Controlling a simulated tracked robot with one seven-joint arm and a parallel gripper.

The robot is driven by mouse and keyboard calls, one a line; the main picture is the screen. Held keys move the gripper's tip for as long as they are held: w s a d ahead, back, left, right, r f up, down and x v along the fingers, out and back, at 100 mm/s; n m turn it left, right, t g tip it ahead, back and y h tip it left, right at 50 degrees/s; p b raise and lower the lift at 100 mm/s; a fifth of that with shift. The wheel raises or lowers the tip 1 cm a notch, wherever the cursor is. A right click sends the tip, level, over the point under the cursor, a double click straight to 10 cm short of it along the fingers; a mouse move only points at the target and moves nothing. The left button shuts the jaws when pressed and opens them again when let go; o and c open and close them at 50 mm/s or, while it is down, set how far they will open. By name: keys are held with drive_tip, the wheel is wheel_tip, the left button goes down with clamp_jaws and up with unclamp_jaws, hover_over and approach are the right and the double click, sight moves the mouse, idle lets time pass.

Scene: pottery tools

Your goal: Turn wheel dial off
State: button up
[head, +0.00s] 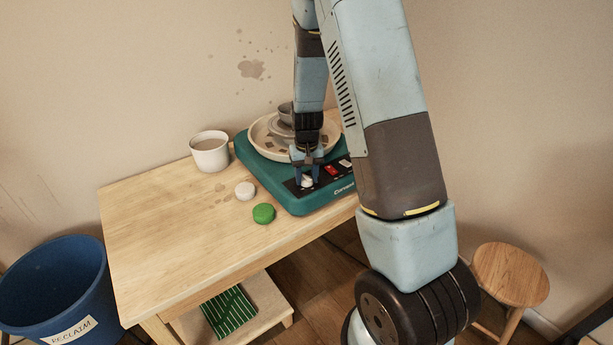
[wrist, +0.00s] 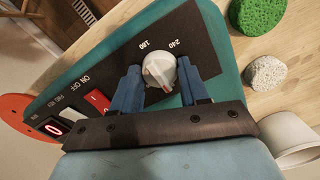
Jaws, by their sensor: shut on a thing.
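The wheel dial (wrist: 160,73) is a round white knob on the dark control panel of the teal pottery wheel (head: 248,158). In the wrist view its grip bar has a reddish mark at its lower end, and the numbers 180 and 240 show beyond it. My gripper (wrist: 162,82) is shut on the dial, with one blue finger on each side. In the head view my gripper (head: 307,172) points down onto the dial (head: 307,182), which shows only in part between the fingers.
A red switch (wrist: 97,101) and a display reading 0 (wrist: 53,128) sit beside the dial. A green sponge (head: 264,213), a pale sponge (head: 245,190) and a white cup (head: 210,152) stand left of the wheel. The table's left part is clear. A wooden stool (head: 510,273) stands at right.

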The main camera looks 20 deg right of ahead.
sight(306, 176)
drive_tip(key=o, duration=1)
drive_tip(key=shift+o, duration=0.2)
wheel_tip(306, 176, up, 14)
drive_tip(key=shift+f, duration=0.15)
drive_tip(key=s+r+t, duration=0.3)
drive_tip(key=s+r, duration=1)
drive_tip(key=r, duration=0.2)
drive_tip(key=s+r+t, duration=0.1)
drive_tip(key=s+r, duration=0.1)
drive_tip(key=s, duration=0.5)
drive_tip(key=s+r+t, duration=0.1)
drive_tip(key=s+r, duration=0.1)
drive_tip(key=s, duration=0.6)
drive_tip(key=shift+s+a+r+n+t, duration=0.15)
drive_tip(key=shift+r+n+t, duration=0.15)
drive_tip(key=shift+r, duration=0.1)
